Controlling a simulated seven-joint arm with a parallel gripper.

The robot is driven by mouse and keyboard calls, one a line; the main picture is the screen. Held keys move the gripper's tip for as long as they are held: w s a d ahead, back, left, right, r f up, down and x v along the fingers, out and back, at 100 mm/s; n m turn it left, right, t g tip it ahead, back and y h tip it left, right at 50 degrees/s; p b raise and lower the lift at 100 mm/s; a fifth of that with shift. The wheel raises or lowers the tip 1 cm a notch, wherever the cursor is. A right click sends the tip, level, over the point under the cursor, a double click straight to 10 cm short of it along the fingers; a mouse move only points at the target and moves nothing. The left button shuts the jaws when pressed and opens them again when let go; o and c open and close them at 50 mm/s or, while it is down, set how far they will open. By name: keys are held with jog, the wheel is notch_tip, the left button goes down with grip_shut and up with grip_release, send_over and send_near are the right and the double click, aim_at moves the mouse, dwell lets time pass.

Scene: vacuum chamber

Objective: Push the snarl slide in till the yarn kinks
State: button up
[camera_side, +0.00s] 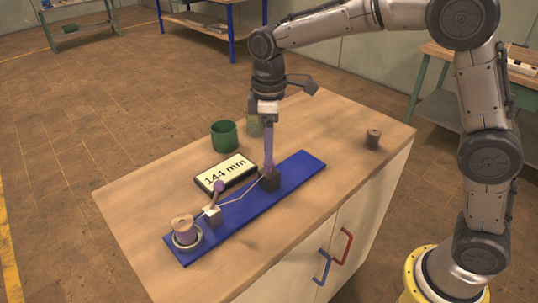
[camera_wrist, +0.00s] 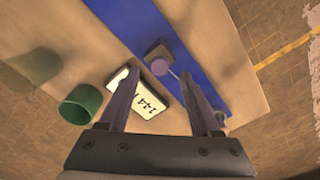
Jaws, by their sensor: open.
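A blue board (camera_side: 300,169) lies on the wooden bench top. A dark block (camera_side: 269,180) sits on its right part; in the wrist view a round purple top (camera_wrist: 159,67) shows on a block (camera_wrist: 158,50). Pale yarn (camera_side: 240,194) runs left from the dark block to a small grey block (camera_side: 212,215), near a purple knob (camera_side: 219,186) on a short stem. A wooden spool (camera_side: 183,228) stands in a ring at the left end. I cannot tell which part is the slide. My gripper (camera_wrist: 163,97) is open, pointing down over the dark block; contact is unclear.
A display reading 144 mm (camera_side: 226,174) lies behind the board. A small brown spool (camera_side: 373,138) stands at the right. The bench top right of the board is mostly clear.

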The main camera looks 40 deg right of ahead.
aim_at(269, 173)
jog(key=shift+f, duration=1.7)
grip_shut()
